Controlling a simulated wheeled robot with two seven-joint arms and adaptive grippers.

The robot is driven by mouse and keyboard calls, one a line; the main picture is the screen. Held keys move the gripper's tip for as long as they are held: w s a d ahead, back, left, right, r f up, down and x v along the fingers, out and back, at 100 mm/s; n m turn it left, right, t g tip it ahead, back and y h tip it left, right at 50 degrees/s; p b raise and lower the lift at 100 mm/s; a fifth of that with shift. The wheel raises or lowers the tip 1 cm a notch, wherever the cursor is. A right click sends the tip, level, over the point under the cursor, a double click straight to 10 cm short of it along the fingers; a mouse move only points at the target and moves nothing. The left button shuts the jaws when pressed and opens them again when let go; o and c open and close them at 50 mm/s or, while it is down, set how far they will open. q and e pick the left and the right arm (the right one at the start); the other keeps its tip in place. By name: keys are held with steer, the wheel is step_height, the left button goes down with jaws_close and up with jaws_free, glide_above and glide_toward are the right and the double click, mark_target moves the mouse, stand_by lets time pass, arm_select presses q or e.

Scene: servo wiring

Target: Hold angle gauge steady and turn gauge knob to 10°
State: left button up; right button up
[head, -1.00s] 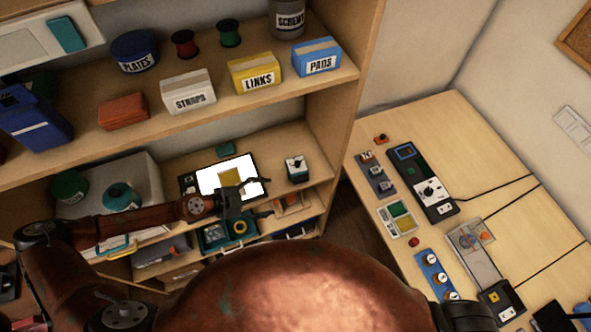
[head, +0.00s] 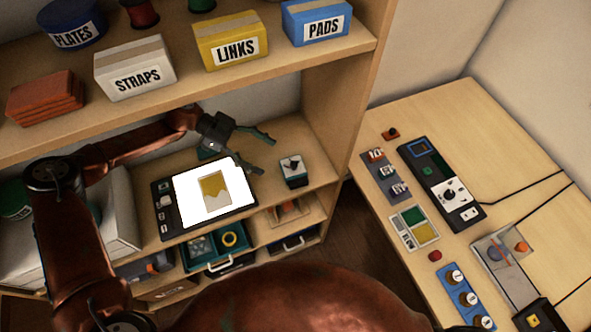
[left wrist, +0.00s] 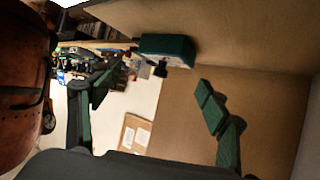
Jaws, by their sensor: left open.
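A small box with a white top and a black knob (head: 292,165) stands on the shelf; it may be the angle gauge, but no scale is readable. It also appears as a green-sided box (left wrist: 167,48) at the top of the left wrist view. My left gripper (head: 266,157) is open and empty, just left of this box and apart from it. In the left wrist view its spread fingers (left wrist: 160,78) show below the box. A grey plate with a round disc and orange part (head: 502,262) lies on the right table. My right gripper is out of view.
A black tablet with a white screen (head: 240,197) lies on the shelf under my left arm. An upper shelf (head: 285,62) overhangs it. Drawers with a teal tray (head: 205,262) are below. The right table (head: 470,125) holds a black dial device (head: 440,180) and several panels.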

mark_target(290, 169)
arm_select(q)
steer(key=b+x, duration=0.1)
steer(key=x, duration=0.5)
steer(key=shift+w+f+b, duration=0.1)
steer(key=shift+w+b, duration=0.05)
steer(key=shift+b, duration=0.2)
steer(key=p+x, duration=0.1)
steer(key=x, duration=0.1)
steer(key=shift+d, duration=0.4)
steer(key=shift+s+d+f+p, duration=0.3)
steer(key=shift+d+f, duration=0.1)
steer(key=shift+d, duration=0.1)
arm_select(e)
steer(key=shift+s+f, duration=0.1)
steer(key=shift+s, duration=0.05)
arm_select(q)
steer(key=shift+c, duration=0.6)
steer(key=c, duration=0.4)
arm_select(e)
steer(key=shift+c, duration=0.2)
